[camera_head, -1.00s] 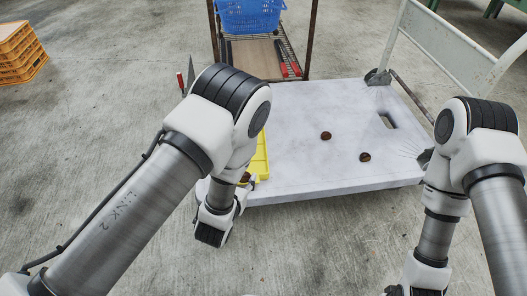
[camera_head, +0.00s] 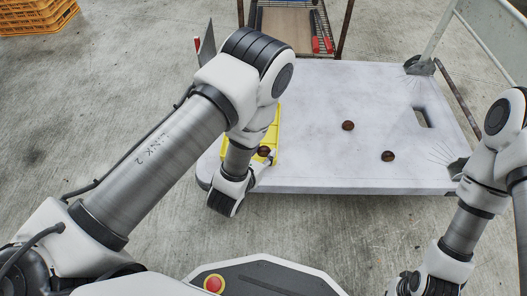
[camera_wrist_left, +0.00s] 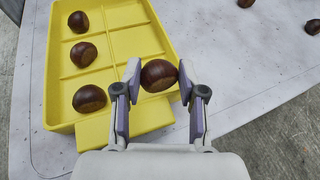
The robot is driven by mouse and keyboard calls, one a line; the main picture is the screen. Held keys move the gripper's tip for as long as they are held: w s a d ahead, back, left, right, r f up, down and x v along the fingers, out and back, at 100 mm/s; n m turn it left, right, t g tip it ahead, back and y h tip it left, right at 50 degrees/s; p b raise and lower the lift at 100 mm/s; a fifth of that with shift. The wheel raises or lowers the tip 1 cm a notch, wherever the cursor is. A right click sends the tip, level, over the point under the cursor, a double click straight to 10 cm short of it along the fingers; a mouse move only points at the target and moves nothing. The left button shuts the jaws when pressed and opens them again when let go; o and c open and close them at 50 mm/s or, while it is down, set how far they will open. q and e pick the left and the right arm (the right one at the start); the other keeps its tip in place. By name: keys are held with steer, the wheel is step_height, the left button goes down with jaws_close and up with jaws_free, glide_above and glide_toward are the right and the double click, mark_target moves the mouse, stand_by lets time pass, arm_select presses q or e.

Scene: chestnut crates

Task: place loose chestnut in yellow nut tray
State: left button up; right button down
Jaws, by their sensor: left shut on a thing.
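The yellow nut tray (camera_wrist_left: 95,127) lies on the white platform, with three chestnuts in its left column, one of them the near chestnut (camera_wrist_left: 89,98). My left gripper (camera_wrist_left: 158,80) is shut on a brown chestnut (camera_wrist_left: 159,75), held over the tray's right column near its front edge. In the head view, my left arm hides much of the tray (camera_head: 275,122); the held chestnut (camera_head: 264,151) shows at the left gripper (camera_head: 265,156). Two loose chestnuts, one farther (camera_head: 348,125) and one nearer (camera_head: 388,156), lie on the platform. My right gripper is out of the picture.
The white platform (camera_head: 320,165) belongs to a trolley with a handle slot at the right. Orange crates (camera_head: 35,15) stand at the far left. The platform between tray and loose chestnuts is clear.

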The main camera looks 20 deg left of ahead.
arm_select(q)
steer(key=shift+f, duration=0.35)
steer(key=o, duration=0.9)
